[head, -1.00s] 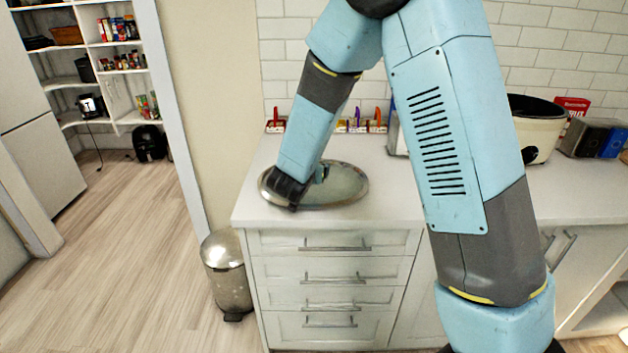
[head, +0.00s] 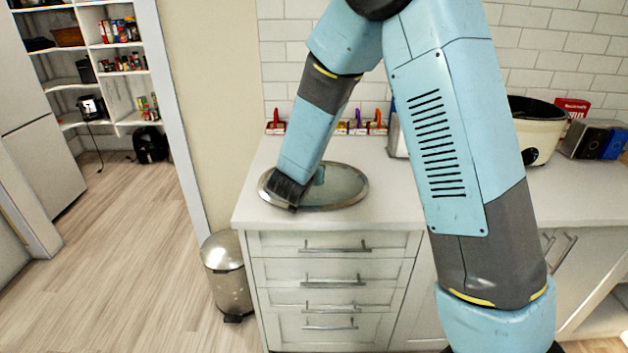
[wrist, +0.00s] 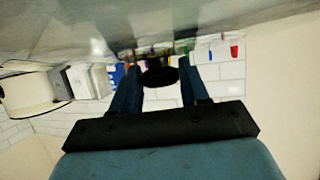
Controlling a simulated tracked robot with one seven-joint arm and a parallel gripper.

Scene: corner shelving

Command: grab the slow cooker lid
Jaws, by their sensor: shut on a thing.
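The slow cooker lid (head: 345,186) is an oval, see-through lid with a metal rim, lying at the left end of the white counter in the head view. My gripper (head: 316,177) reaches over its middle from the left and above. In the wrist view, my gripper (wrist: 160,72) has its two fingers on either side of the lid's dark knob (wrist: 160,77) and is shut on it. The lid looks flat on the counter. The cream slow cooker pot (head: 538,135) stands open on the right; it also shows in the wrist view (wrist: 28,93).
Several small coloured items (head: 358,128) stand along the tiled wall behind the lid. A red box (head: 573,107) and dark and blue canisters (head: 592,140) are by the pot. A metal bin (head: 227,275) stands left of the drawers. The counter around the lid is clear.

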